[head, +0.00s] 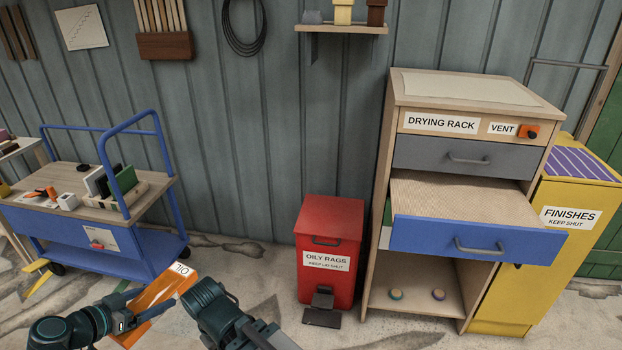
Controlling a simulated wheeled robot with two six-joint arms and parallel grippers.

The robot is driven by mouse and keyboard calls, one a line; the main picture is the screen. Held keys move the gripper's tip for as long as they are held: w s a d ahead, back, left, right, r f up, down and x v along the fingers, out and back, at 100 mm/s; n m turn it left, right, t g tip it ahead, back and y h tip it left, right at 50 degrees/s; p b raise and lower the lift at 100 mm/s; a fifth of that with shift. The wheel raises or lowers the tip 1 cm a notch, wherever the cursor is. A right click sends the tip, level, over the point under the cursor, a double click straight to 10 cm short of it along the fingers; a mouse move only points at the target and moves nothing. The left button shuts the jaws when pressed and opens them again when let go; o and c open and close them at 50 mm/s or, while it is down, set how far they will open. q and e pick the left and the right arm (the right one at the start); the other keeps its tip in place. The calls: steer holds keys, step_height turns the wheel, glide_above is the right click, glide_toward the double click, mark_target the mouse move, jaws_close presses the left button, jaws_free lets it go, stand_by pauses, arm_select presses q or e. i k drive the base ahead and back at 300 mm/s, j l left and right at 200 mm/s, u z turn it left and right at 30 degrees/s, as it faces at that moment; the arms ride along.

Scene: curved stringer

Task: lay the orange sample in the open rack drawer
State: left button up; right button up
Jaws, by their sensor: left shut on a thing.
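The orange sample (158,298) is a flat orange panel with brown streaks and a white "OIL" label at its upper end. It is tilted, low in the head view at the left. My left gripper (124,304) is shut on its left side and holds it in front of the blue cart. The open rack drawer (480,239) has a blue front with a grey handle and sticks out of the drying rack (382,240) at the right. Its pale wooden inside looks empty. The sample is well left of the drawer. My right gripper's fingers do not show.
A red oily-rags bin (330,235) stands between the sample and the rack. A shut grey drawer (455,157) is above the open one. A yellow finishes cabinet (545,255) stands right of the rack. The blue cart (100,200) carries loose items.

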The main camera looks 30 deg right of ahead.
mark_target(468, 213)
steer(key=z, duration=1.65)
steer(key=l+z, duration=0.1)
steer(key=l, duration=0.25)
steer(key=i+l+z, duration=0.1)
steer(key=l, duration=0.25)
steer(key=i, duration=0.05)
